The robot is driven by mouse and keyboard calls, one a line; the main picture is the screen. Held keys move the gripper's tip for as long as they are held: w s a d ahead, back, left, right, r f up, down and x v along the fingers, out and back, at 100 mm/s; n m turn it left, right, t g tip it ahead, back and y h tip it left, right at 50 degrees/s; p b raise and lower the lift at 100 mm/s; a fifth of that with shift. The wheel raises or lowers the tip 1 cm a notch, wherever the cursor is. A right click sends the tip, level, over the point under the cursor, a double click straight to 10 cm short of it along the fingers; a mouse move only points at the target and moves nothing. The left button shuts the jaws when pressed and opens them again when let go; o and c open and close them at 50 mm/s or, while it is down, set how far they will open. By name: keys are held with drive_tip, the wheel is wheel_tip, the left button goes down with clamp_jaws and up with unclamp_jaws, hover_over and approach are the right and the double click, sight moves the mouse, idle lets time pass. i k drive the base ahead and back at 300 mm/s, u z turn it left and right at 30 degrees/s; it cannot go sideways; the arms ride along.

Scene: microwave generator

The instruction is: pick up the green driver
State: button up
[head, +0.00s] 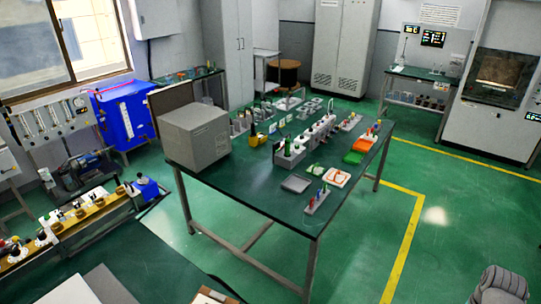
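A small rack (318,201) with several thin upright coloured tools stands near the front edge of the dark green worktable (250,188). Red and blue handles show in it; at this size I cannot tell for certain which one is green. A small green item (316,170) lies just behind the rack, and I cannot tell whether it is a driver. Another group of coloured handles stands at the table's right corner. A dark grey ribbed part, which looks like my gripper (501,284), shows at the bottom right, far from the table. Its fingers cannot be made out.
A grey box (195,137) stands on the table's left end. Green floor (450,215) with yellow lines is clear to the right. Another bench (140,270) is at lower left.

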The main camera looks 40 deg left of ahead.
sight(286, 154)
drive_tip(key=u, duration=0.05)
drive_tip(key=k, duration=1.4)
drive_tip(key=u, duration=1.05)
drive_tip(key=i, duration=1.05)
drive_tip(key=z, duration=0.05)
